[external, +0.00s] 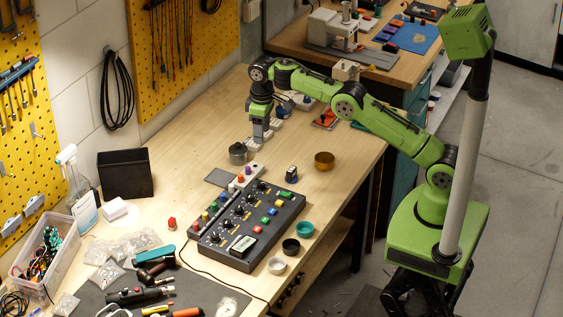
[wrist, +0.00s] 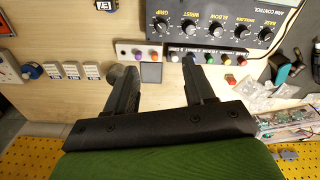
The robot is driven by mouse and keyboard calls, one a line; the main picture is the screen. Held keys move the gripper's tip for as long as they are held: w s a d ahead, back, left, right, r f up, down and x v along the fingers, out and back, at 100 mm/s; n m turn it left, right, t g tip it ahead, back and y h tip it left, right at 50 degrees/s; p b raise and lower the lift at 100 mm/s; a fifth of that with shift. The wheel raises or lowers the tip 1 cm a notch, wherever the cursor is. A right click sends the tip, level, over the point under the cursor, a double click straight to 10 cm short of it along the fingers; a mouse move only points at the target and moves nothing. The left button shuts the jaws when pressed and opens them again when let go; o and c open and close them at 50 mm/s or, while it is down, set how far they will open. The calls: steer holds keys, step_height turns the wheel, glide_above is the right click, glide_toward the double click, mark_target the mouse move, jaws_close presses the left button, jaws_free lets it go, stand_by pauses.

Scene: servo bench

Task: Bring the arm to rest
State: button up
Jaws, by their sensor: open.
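My gripper (external: 262,135) hangs pointing down over the bench, beyond the far end of the control box. The wrist view shows its two dark fingers (wrist: 154,68) spread apart with nothing held between them. The green arm reaches left from its base, bent at the elbow, with the wrist raised above the bench. A dark grey pot (external: 238,153) stands close to the gripper; in the wrist view it is partly hidden by the left finger. The black control box (external: 240,250) with several knobs and coloured buttons lies nearer the camera, and also in the wrist view (wrist: 215,27).
A brass bowl (external: 324,161) and a small dark block (external: 291,174) stand right of the gripper. Small cups (external: 305,229) line the box's right side. A black bin (external: 125,173) stands at the left. The wood between bin and pot is mostly clear.

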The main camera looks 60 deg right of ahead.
steer(key=s+d+r+m+t+b, duration=0.1)
steer(key=s+d+r+t+b, duration=0.15)
steer(key=s+r, duration=1.4)
steer(key=s+d+f+t, duration=0.1)
steer(key=s+f, duration=0.3)
steer(key=s, duration=0.7)
steer(key=s+d+f+m+t, duration=0.1)
steer(key=s+f, duration=0.4)
steer(key=s, duration=0.7)
steer(key=shift+f+m+t, duration=0.15)
steer(key=shift+m+t, duration=0.15)
steer(key=shift+t, duration=0.05)
steer(key=shift+s, duration=0.1)
